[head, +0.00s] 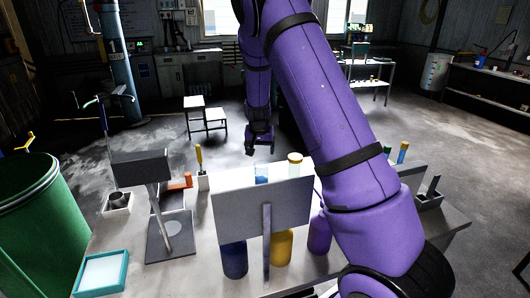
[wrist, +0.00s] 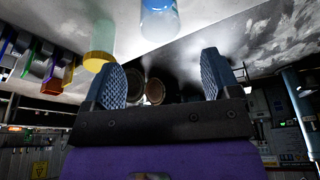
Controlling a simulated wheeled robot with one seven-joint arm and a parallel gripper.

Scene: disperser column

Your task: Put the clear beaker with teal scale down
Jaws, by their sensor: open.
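The clear beaker (head: 261,174) stands on the bench behind a grey upright panel, which hides its lower part in the head view. In the wrist view the beaker (wrist: 160,20), clear with a blue tint, shows at the top edge, cut off by the frame; its scale marks cannot be read. My gripper (head: 260,150) is just above and behind the beaker in the head view. In the wrist view my gripper (wrist: 162,68) has its two blue ribbed fingers spread with nothing between them; the beaker is beyond the fingertips, apart from them.
The grey panel (head: 240,208) stands in front of both. A stand (head: 170,235) and a teal-rimmed tray (head: 124,270) are left.

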